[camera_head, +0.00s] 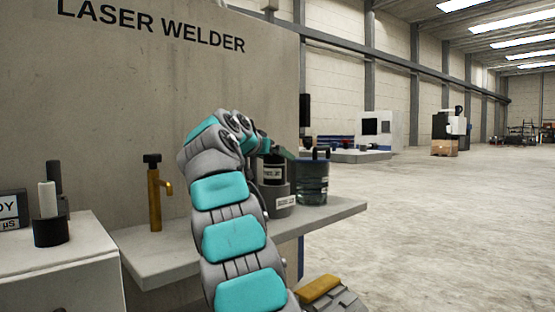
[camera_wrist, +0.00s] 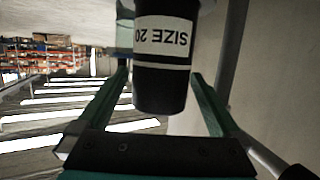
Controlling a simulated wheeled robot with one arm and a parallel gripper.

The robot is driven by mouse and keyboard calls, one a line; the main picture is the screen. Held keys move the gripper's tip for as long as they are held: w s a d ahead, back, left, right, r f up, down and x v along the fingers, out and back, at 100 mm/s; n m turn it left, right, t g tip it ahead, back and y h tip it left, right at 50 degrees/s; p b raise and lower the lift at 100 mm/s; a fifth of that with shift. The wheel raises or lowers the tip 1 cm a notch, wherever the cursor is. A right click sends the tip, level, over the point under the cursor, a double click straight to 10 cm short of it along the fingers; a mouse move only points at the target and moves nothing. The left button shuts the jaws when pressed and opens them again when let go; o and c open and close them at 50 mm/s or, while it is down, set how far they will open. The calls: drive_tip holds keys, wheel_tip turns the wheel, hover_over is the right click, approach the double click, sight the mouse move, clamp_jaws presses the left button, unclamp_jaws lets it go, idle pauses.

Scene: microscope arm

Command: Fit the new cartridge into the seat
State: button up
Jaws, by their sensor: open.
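A black cylinder with a white label, which looks like the cartridge (camera_head: 273,172), stands upright in or behind a grey cup-like holder (camera_head: 280,200) on the bench; I cannot tell how deep it sits. The holder looks like the seat and bears a small white label. In the wrist view, a black cylinder (camera_wrist: 160,88) marked "SIZE 20" appears upside down between my two green fingers. My gripper (camera_wrist: 160,74) is open around it, with visible gaps at both sides. In the head view, my arm hides part of the holder and most of my gripper (camera_head: 273,152).
A clear jar of bluish liquid (camera_head: 312,184) stands just right of the holder. A brass tap-like post (camera_head: 155,195) is left of my arm on the grey bench (camera_head: 170,262). A white cabinet at left carries a white rod in a black base (camera_head: 50,230). Open floor lies right.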

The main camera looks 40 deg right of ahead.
drive_tip(key=v, duration=0.5)
drive_tip(key=shift+a, duration=0.1)
idle(0.4)
